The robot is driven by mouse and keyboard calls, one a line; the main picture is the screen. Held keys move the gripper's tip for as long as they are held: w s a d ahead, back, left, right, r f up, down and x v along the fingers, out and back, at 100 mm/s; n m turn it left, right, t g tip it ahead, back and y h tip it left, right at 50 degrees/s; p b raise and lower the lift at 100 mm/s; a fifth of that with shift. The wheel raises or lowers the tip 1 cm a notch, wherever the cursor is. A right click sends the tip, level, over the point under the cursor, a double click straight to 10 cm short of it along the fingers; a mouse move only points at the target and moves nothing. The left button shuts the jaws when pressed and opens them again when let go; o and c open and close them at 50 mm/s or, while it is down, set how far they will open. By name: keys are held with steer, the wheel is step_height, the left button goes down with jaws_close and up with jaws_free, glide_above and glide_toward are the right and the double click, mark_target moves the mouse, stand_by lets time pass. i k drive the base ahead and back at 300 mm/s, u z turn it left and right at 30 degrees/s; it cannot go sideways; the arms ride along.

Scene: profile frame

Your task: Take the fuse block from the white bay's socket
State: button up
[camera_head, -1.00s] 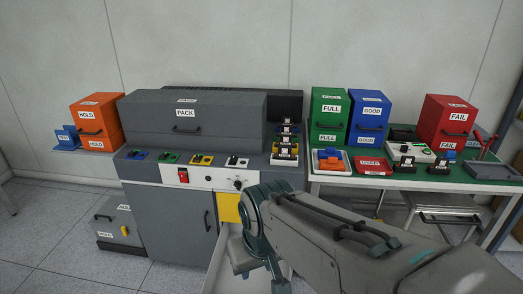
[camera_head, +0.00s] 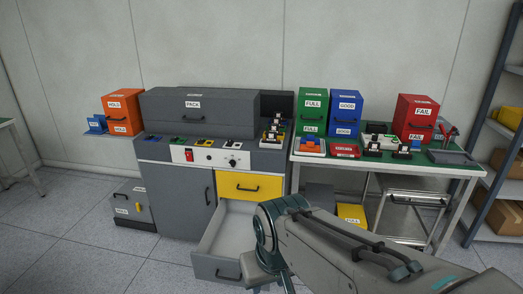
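The white bay (camera_head: 231,144) is the rightmost of the coloured bays on top of the grey console. A small dark shape sits in it, apparently the fuse block (camera_head: 232,142), too small to make out well. My arm reaches in from the lower right, and its near joint covers part of the view in front of the console. My gripper does not show, so its hold cannot be seen.
Blue (camera_head: 154,138), green (camera_head: 180,140) and yellow (camera_head: 206,142) bays lie left of the white one. A grey drawer (camera_head: 218,268) stands open below a yellow drawer front (camera_head: 252,187). A green bench (camera_head: 445,169) with boxes stands right.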

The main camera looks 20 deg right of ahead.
mark_target(270, 137)
steer(key=z, duration=1.5)
steer(key=i, duration=2.45)
steer(key=u, duration=1.4)
steer(key=i, duration=0.4)
steer(key=u, duration=0.2)
